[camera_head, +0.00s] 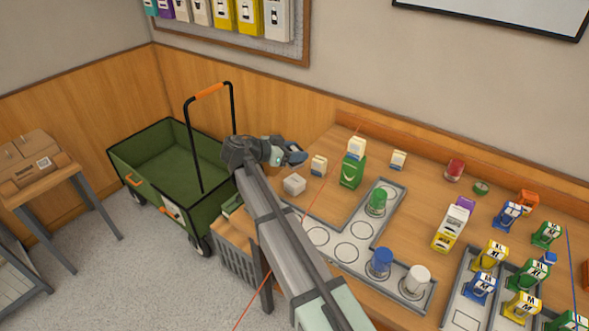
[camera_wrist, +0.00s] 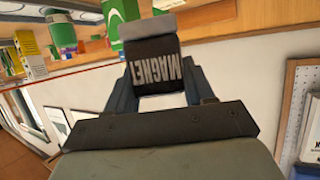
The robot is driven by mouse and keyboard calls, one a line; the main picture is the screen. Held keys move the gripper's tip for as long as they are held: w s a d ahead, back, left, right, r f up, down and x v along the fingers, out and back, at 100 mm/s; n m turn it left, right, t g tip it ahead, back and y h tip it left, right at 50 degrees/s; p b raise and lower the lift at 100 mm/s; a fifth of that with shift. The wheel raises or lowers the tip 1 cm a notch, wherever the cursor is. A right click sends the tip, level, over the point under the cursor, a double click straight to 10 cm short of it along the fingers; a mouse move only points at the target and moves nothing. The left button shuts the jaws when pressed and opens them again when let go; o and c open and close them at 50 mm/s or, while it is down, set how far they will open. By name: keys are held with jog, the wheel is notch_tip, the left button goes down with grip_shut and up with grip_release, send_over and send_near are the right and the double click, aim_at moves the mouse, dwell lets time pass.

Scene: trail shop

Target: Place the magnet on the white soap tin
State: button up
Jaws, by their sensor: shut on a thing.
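The magnet (camera_wrist: 155,72) is a dark block with a light grey end and "MAGNET" in white letters. In the wrist view it sits between the fingers of my gripper (camera_wrist: 158,88), which is shut on it. In the head view my gripper (camera_head: 295,156) is raised near the table's back left edge, and the magnet is hard to make out there. A white round tin (camera_head: 417,279), which looks like the white soap tin, stands at the front right of the grey tray with round spots (camera_head: 345,268). My gripper is well to the left of it and behind it.
A blue tin (camera_head: 381,262) stands beside the white one, and a green tin (camera_head: 377,200) stands farther back. A green box (camera_head: 352,170) and small white boxes stand near my gripper. Several coloured packs crowd the right. A green cart (camera_head: 160,155) stands left on the floor.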

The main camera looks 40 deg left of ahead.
aim_at(294, 167)
jog(key=shift+f, duration=3.1)
jog(key=o, duration=1.1)
jog(key=shift+f, duration=0.15)
jog(key=shift+s+r, duration=0.1)
jog(key=shift+r, duration=0.1)
jog(key=v, duration=1.1)
jog(key=shift+s+a+r, duration=0.15)
jog(key=shift+s+a, duration=0.05)
jog(key=shift+s, duration=0.1)
